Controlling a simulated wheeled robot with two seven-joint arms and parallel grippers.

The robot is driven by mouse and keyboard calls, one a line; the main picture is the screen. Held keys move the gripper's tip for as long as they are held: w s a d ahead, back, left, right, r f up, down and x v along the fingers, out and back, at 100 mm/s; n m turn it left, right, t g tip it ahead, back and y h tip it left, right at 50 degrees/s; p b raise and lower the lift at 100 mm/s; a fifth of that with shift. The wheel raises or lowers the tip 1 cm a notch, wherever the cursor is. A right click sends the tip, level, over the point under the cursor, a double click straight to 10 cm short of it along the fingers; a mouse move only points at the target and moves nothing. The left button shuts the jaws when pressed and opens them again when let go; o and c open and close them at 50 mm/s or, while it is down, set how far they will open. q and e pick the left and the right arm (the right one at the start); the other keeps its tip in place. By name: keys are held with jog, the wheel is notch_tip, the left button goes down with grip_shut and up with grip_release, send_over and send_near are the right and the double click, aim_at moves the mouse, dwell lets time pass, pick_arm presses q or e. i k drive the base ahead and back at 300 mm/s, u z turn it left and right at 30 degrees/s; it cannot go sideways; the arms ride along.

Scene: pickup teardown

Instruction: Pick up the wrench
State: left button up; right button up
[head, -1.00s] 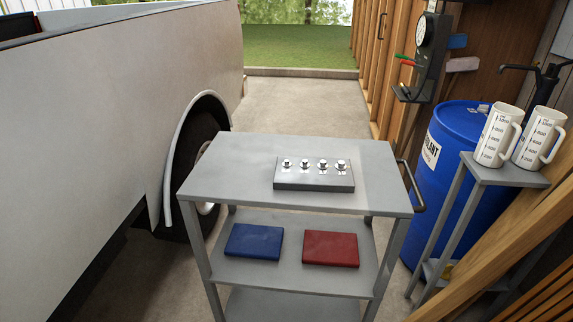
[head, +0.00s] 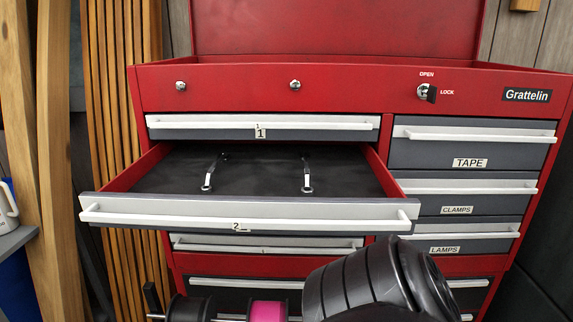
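Two small silver wrenches lie apart on the dark liner of a pulled-out drawer marked 2. One wrench (head: 208,180) is on the left and the other wrench (head: 307,181) is nearer the middle. Both lie lengthwise, with their bright ends toward the drawer front and their far ends dark. The open drawer (head: 250,212) has a grey front with a long white handle and red side walls. Neither of my grippers shows in the head view, so I see nothing held.
The red tool chest (head: 330,88) has shut drawers, including one marked TAPE (head: 472,148) at right. A black ribbed object (head: 355,285), which I cannot identify, and a pink roll (head: 267,310) stand low in front. Wooden posts (head: 55,150) rise at left.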

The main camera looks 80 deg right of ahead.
aim_at(306, 158)
jog(key=z, duration=3.35)
jog(key=k, duration=0.95)
jog(key=u, duration=1.15)
jog(key=i, duration=0.5)
jog(key=z, duration=0.05)
